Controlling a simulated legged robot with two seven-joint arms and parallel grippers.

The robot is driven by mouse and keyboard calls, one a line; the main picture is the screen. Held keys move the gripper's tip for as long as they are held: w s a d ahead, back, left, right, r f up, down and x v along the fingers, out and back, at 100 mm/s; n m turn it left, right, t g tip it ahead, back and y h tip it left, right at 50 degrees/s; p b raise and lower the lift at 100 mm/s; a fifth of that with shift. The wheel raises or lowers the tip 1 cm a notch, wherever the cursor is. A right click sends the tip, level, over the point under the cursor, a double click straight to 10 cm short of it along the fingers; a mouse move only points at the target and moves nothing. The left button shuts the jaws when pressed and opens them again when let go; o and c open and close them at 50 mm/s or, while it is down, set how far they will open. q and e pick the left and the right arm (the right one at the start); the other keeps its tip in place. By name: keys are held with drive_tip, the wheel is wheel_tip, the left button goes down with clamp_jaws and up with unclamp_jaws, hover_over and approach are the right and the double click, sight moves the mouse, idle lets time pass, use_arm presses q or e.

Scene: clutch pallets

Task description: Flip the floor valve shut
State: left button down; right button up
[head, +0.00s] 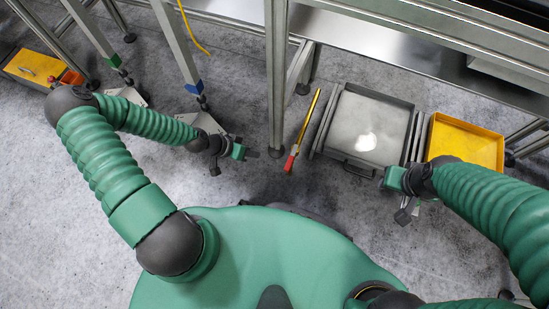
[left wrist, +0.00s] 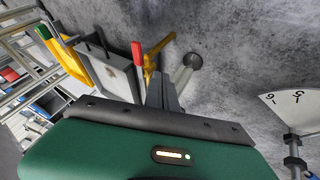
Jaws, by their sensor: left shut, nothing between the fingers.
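The floor valve looks like a thin yellow pipe (head: 308,118) with a red lever (head: 290,162) at its near end, roughly in line with the pipe in the head view. In the left wrist view the red lever (left wrist: 137,56) stands beside the yellow pipe (left wrist: 158,45), just beyond the fingers. My left gripper (head: 252,154) is shut and empty, left of the red lever and apart from it. Its closed fingers show in the left wrist view (left wrist: 163,94). My right gripper (head: 402,214) is right of the valve, below the grey tray; its fingers are unclear.
A grey tray (head: 324,124) stands right of the valve, with a yellow tray (head: 467,128) beyond it. A metal table leg (head: 276,90) stands close left of the pipe. A yellow box (head: 32,67) is at far left. Bare floor lies around the lever.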

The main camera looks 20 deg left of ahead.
use_arm(q)
drive_tip(key=w+d+f+b, duration=0.3)
drive_tip(key=d+f+b, duration=0.5)
drive_tip(key=shift+w+d, duration=0.15)
drive_tip(key=shift+d, duration=0.15)
